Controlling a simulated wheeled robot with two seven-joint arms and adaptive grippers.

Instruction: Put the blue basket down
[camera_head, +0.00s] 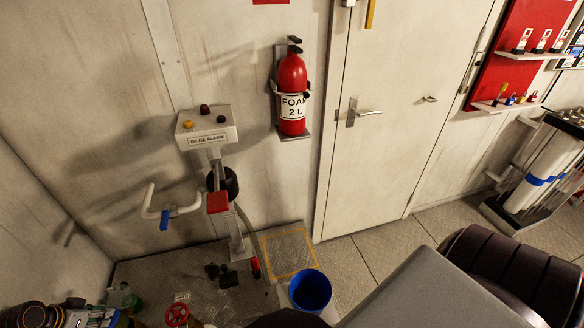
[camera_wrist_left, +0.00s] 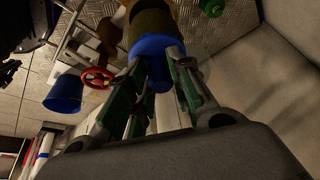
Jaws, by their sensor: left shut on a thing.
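My left gripper (camera_wrist_left: 155,75) is shut on a blue, rounded piece, which I take as the blue basket (camera_wrist_left: 152,46). The basket sits between the two green-lined fingers in the left wrist view. An olive-brown round body (camera_wrist_left: 151,22) shows just beyond it; I cannot tell whether the two touch. In the head view my left gripper (camera_head: 95,318) is at the bottom left edge, partly cut off, with only a little blue beside it. The basket's underside is hidden. My right gripper is in neither view.
A red handwheel (camera_head: 177,314) stands close to my left gripper. A separate blue bucket (camera_head: 310,291) stands on the floor near a yellow-outlined square (camera_head: 288,252). A bilge alarm post (camera_head: 207,128) rises behind. A green object (camera_head: 132,302) lies by the left wall.

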